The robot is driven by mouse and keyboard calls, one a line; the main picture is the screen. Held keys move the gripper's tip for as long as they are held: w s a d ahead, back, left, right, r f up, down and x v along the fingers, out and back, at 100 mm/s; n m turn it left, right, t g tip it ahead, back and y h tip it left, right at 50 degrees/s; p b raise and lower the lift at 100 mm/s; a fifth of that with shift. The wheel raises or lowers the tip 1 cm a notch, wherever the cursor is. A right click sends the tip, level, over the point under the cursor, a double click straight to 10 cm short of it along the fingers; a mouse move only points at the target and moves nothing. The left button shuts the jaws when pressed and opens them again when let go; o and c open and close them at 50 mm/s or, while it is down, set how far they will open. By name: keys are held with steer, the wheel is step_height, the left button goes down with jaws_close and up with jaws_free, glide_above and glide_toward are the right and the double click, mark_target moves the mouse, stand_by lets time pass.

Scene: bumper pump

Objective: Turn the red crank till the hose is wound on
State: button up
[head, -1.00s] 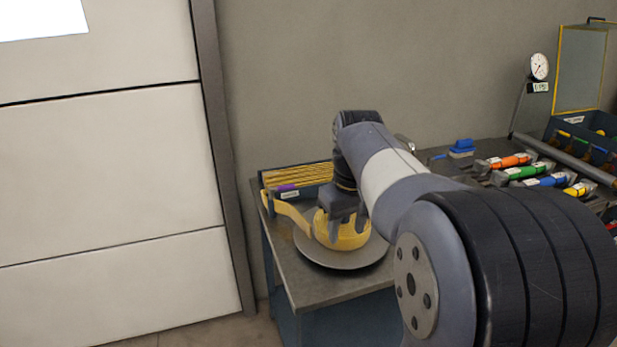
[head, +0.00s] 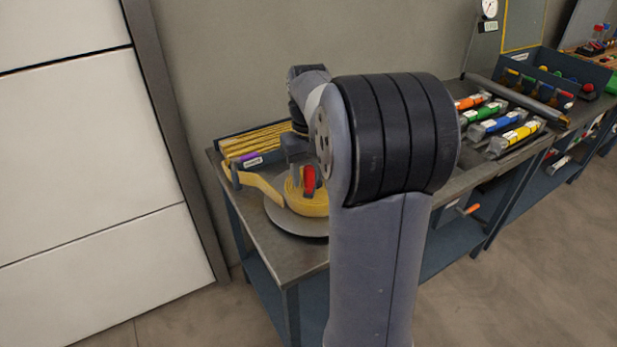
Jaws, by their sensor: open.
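The red crank (head: 309,180) stands upright over the reel; only its red grip shows clearly. The yellow hose (head: 312,207) lies coiled on the reel's round grey plate (head: 284,226). A flat loose end of the hose (head: 258,184) runs off the coil to the left, toward the tray. My gripper (head: 301,178) points down over the coil and is open, with a grey finger just left of the red grip. My arm hides its right side, so I cannot tell whether the grip is between the fingers or touched.
A tray of yellow rods (head: 252,141) with a purple piece stands behind the reel on the grey bench (head: 222,172). To the right lie several tools with coloured bands (head: 497,125) and a blue bin (head: 540,83). A white panelled door (head: 80,150) is at left.

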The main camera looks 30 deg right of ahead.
steer(key=shift+f, duration=0.85)
steer(key=shift+c, duration=0.4)
jaws_close()
